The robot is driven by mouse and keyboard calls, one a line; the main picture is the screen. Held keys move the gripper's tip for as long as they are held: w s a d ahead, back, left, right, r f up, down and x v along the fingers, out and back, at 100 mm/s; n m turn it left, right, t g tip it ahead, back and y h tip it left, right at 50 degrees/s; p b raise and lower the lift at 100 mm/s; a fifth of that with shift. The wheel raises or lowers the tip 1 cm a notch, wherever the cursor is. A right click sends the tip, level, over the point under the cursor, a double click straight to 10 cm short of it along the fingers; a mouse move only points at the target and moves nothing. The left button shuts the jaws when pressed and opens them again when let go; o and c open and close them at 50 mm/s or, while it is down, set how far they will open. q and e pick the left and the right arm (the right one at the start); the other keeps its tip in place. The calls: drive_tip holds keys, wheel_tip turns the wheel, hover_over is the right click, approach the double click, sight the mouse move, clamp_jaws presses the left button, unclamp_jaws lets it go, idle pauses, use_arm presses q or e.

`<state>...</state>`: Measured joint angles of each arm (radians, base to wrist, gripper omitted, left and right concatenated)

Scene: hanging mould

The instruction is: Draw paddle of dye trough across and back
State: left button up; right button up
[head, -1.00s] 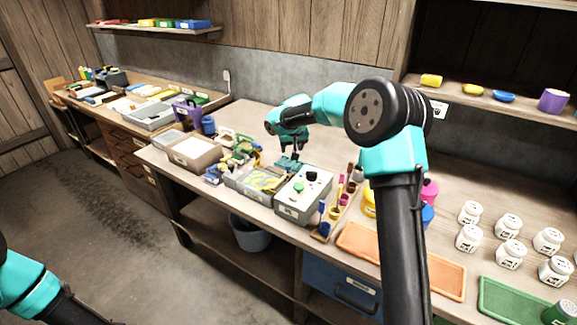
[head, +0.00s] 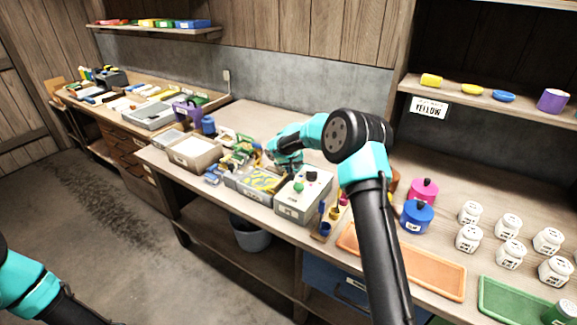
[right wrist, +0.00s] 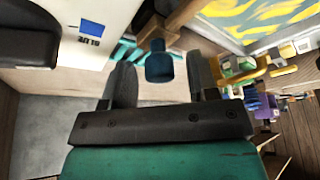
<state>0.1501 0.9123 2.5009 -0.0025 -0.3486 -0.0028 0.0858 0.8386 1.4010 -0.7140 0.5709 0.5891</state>
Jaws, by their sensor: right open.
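The grey dye trough (head: 236,183), with a yellow and blue-grey marbled surface, sits near the bench's front edge. It shows at the upper right of the right wrist view (right wrist: 262,18). A wooden piece (right wrist: 156,32) with a blue block-like end (right wrist: 160,68) lies beside the trough; it looks like the paddle and its grip. My right gripper (head: 286,169) is at the trough's right rear, partly hidden by its own wrist. In the right wrist view its open fingers (right wrist: 162,84) stand either side of the blue end, with gaps. My left gripper is out of view.
A grey control box (head: 290,208) with a green button stands right of the trough. Clustered coloured items (head: 233,156) and a box of white sheets (head: 187,163) lie to the left. Pink (head: 424,190) and blue (head: 417,217) pots stand to the right. The bench behind is clear.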

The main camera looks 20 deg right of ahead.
clamp_jaws()
idle(0.5)
